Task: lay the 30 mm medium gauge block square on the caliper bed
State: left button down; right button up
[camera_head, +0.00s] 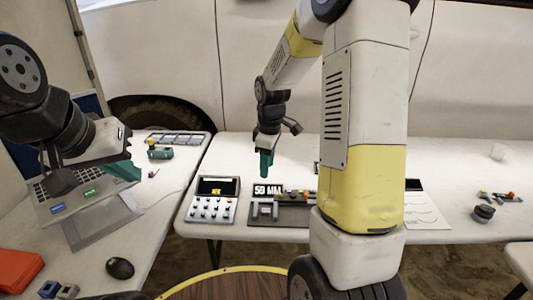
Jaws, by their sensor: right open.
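Small grey parts sit on the bed's left part, but I cannot tell whether one is a gauge block. The 30 mm medium gauge block cannot be made out for certain. My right gripper (264,164) points down with teal fingers, open, above and behind the left end of the caliper; no held block shows. My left gripper (124,170) is above the left table, over the laptop; its teal fingers are seen edge-on, so its opening is unclear.
The left table holds a laptop (88,205), a mouse (120,268), a red case (18,268), small blocks (50,288) and a tray (186,137). My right arm hides the area right of the caliper.

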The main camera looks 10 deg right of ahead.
jog(key=s+a+r+m+t+y, duration=0.1)
jog(key=s+r+m+t, duration=0.4)
jog(key=s+r+m, duration=0.6)
jog(key=s+a+r, duration=0.1)
jog(key=s+r, duration=0.6)
jog(key=s, duration=0.3)
jog(key=shift+s+y, duration=0.35)
jog(key=shift+y, duration=0.05)
